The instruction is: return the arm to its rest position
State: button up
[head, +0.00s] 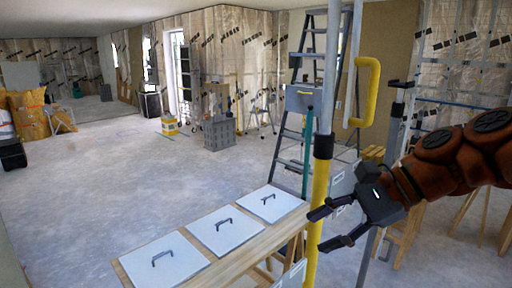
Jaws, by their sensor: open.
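My gripper (324,229) is at the right of the head view, at the end of my orange and black arm. Its two dark fingers are spread apart with nothing held between them. The fingertips point left and overlap a yellow and grey pole (319,190) in the picture; I cannot tell whether they touch it. My arm comes in from the right edge.
A wooden bench (236,259) with three white handled panels (223,229) stands below and left of my gripper. A yellow handle (369,92) hangs above it. Ladders (300,100) and trestles stand behind.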

jog(key=s+a+f+n+g+h, duration=0.1)
jog(key=s+f+n+g+h, duration=0.35)
jog(key=s+f, duration=0.75)
jog(key=s+d+f+n+h, duration=0.5)
jog(key=s+d+f+n, duration=0.2)
jog(key=f+n, duration=0.2)
notch_tip(320, 180, down, 2)
jog(key=shift+s+f+t+b, duration=0.2)
jog(key=shift+s+t+b, duration=0.05)
jog(key=shift+t+b, duration=0.2)
jog(key=shift+h, duration=0.25)
dwell(0.5)
